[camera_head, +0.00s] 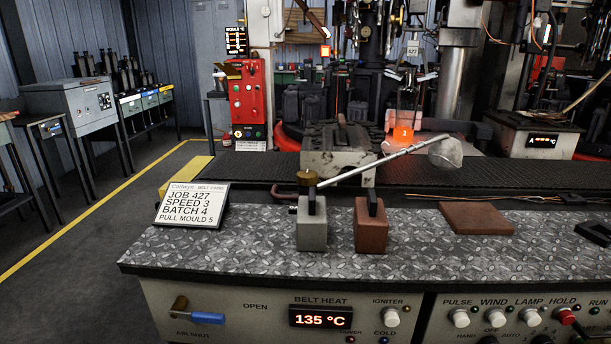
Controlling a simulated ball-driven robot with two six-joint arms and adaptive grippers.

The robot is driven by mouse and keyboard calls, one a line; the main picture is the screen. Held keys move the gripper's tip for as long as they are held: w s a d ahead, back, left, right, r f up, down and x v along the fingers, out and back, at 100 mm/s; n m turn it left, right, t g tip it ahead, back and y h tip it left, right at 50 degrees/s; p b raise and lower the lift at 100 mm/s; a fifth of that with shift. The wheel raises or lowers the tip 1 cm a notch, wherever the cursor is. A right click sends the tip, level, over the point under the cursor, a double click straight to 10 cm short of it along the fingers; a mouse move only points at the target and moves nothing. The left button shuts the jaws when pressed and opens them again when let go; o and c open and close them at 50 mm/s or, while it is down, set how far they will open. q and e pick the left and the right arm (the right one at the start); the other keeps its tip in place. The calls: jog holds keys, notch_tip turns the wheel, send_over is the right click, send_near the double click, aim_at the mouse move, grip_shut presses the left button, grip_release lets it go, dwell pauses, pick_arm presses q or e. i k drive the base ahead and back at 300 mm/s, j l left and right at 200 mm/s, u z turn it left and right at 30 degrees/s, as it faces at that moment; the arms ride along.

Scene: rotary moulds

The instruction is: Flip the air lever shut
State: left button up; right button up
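The air lever (207,318) is on the left part of the pale front panel, below the bench top. It has a brass-coloured body at its left end and a blue handle pointing right and slightly down. The word OPEN is printed to the right of it, a little higher, and AIR SHUT is printed below it. The handle lies nearer the horizontal, on the side of OPEN. Neither of my grippers shows in the head view.
The panel (245,290) also carries a display reading 135 °C and several knobs. On the patterned bench top (240,260) stand a job card (192,205), a grey block (312,228), a brown block (370,228) and a flat brown plate (476,218). A metal rod (385,160) slants behind.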

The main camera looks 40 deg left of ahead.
aim_at(197, 316)
jog(key=k+u, duration=0.15)
jog(key=u, duration=1.4)
